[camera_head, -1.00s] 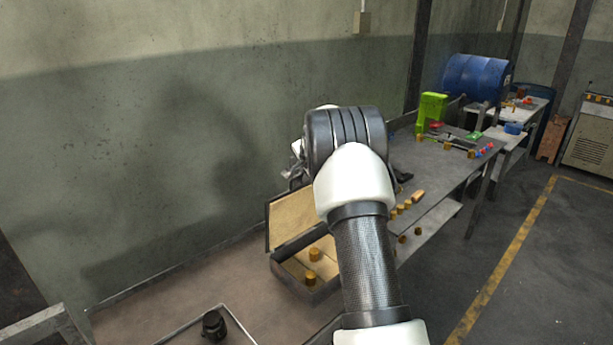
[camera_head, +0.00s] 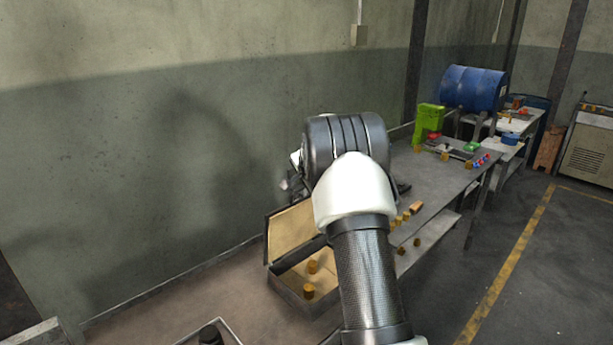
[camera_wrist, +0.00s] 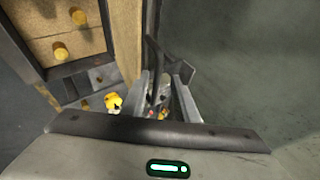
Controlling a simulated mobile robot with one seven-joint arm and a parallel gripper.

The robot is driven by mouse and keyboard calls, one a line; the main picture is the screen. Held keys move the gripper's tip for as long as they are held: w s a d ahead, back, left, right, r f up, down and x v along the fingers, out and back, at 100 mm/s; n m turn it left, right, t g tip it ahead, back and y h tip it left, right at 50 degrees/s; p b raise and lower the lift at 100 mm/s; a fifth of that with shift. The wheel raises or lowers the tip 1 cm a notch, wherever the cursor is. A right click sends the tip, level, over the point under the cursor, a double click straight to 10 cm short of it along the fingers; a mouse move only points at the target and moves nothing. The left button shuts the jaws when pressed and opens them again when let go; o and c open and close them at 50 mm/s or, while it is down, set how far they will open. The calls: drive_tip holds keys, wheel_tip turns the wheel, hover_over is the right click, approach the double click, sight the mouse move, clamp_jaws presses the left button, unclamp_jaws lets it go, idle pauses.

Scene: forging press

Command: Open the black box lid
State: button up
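The black box (camera_head: 292,296) stands on the bench with its lid (camera_head: 291,229) raised, tilted up on the wall side. The box and lid have tan linings, and two brass-coloured cylinders (camera_head: 309,290) are inside. In the wrist view the box (camera_wrist: 25,45) is at the upper left and the raised lid (camera_wrist: 126,38) stands beside it, its dark edge near my gripper. My gripper (camera_wrist: 164,85) has its fingers apart, just beyond the lid's outer side; I see nothing held. Whether a finger touches the lid is unclear.
The wall (camera_head: 150,160) runs close behind the bench. A tray (camera_head: 225,328) with a dark object is at the front left. Farther right is another table (camera_head: 440,175) with a green device (camera_head: 430,122), several brass pieces and small coloured parts. A blue drum (camera_head: 472,88) is behind.

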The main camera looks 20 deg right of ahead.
drive_tip(key=b+v, duration=0.1)
drive_tip(key=v, duration=1.5)
drive_tip(key=shift+r+b, duration=0.25)
drive_tip(key=shift+b, duration=0.15)
drive_tip(key=shift+a, duration=0.1)
drive_tip(key=s+a+r+n+g+y, duration=0.15)
drive_tip(key=s+a+n, duration=0.55)
drive_tip(key=s, duration=0.7)
drive_tip(key=s+a+r+n+y, duration=0.15)
drive_tip(key=s+a+n, duration=0.25)
drive_tip(key=s+a, duration=0.8)
drive_tip(key=s+f+n+g+h, duration=0.1)
drive_tip(key=s+f+n, duration=0.3)
drive_tip(key=s, duration=0.9)
drive_tip(key=shift+d+f+n, duration=0.25)
drive_tip(key=shift+n, duration=0.15)
drive_tip(key=shift+g, duration=0.25)
